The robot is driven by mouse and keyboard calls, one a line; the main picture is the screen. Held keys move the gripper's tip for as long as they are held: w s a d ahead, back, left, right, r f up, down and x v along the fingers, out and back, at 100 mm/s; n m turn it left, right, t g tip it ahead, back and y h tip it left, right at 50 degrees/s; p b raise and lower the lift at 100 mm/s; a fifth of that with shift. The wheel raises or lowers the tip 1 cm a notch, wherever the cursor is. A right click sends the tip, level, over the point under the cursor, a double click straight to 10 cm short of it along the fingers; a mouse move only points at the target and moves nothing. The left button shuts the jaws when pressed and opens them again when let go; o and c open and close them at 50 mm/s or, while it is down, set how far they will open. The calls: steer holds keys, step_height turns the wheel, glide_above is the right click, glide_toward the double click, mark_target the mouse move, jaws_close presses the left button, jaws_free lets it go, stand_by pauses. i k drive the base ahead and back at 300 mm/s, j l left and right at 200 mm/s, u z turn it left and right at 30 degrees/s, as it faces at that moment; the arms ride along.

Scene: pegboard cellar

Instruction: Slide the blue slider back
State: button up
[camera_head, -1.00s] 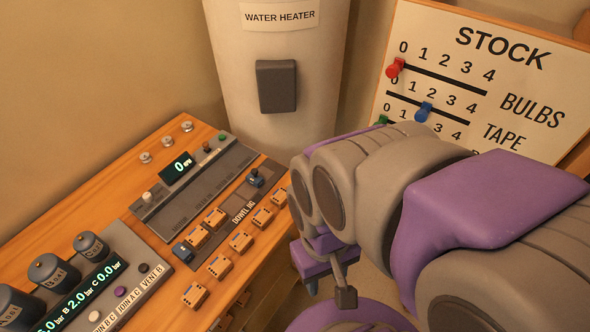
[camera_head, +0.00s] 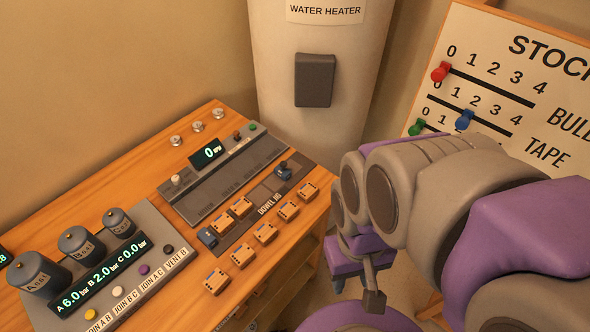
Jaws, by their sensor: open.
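A blue slider knob (camera_head: 464,120) sits on the middle slot of the white STOCK board (camera_head: 540,90), roughly below the 1 and 2 marks. A red knob (camera_head: 441,71) sits at the 0 end of the slot above, and a green knob (camera_head: 416,127) at the left of the row below. My gripper (camera_head: 356,288) hangs empty and open, low and right of the bench, apart from the board. My arm hides the board's lower part.
The wooden bench (camera_head: 120,180) carries a gauge panel with dark canisters (camera_head: 75,243), a display console (camera_head: 205,155) and several orange blocks (camera_head: 265,232). A water heater (camera_head: 330,40) stands behind, between bench and board. Floor shows right of the bench.

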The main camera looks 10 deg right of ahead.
mark_target(281, 171)
steer(key=i+l+u, duration=0.15)
steer(key=l+u, duration=0.2)
steer(key=i+l+u, duration=0.1)
steer(key=l+u, duration=0.3)
steer(key=j, duration=0.1)
